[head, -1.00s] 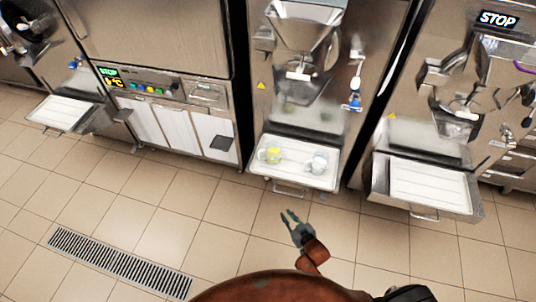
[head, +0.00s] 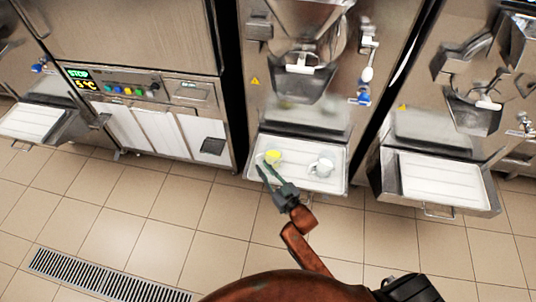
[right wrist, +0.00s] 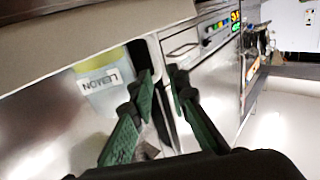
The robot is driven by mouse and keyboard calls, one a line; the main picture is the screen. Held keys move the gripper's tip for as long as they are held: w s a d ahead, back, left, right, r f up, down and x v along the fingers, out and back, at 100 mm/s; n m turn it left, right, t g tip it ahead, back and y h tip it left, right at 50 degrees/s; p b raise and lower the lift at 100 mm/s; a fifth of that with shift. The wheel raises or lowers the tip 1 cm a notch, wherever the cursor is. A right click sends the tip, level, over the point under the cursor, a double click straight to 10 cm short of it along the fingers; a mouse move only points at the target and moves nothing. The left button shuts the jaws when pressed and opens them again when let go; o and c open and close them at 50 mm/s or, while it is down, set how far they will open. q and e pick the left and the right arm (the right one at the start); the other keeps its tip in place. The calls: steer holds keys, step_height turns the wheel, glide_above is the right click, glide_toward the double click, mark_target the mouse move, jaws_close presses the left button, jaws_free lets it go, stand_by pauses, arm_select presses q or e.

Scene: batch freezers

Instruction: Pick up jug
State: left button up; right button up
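Two small vessels stand on the white tray (head: 298,181) of the middle machine. The left one is a translucent jug with yellow in it (head: 273,157). The right one is a whitish vessel (head: 321,166), perhaps with a handle. My right gripper (head: 264,170) is at the tray's front left, close to the yellow jug, with its fingers apart and empty. My left gripper is not in view.
The middle machine's front with its chute (head: 300,85) rises behind the tray. Another machine with a white tray (head: 440,180) stands at the right, a control panel (head: 125,90) at the left. The tiled floor in front is clear, with a drain grate (head: 100,277).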

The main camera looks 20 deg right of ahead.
mark_target(257, 160)
steer(key=shift+w+a, duration=0.1)
steer(key=shift+w, duration=0.35)
steer(key=shift+w+f, duration=0.1)
steer(key=shift+w, duration=0.15)
steer(key=w, duration=0.1)
steer(key=w+b, duration=0.1)
steer(key=w+f+b, duration=0.1)
steer(key=shift+w+a, duration=0.25)
steer(key=shift+w, duration=0.1)
steer(key=shift+w+a+r, duration=0.1)
steer(key=shift+w+r, duration=0.05)
steer(key=shift+w, duration=0.3)
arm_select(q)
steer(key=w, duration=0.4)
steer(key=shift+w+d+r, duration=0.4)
arm_select(e)
steer(key=shift+c, duration=0.3)
jaws_close()
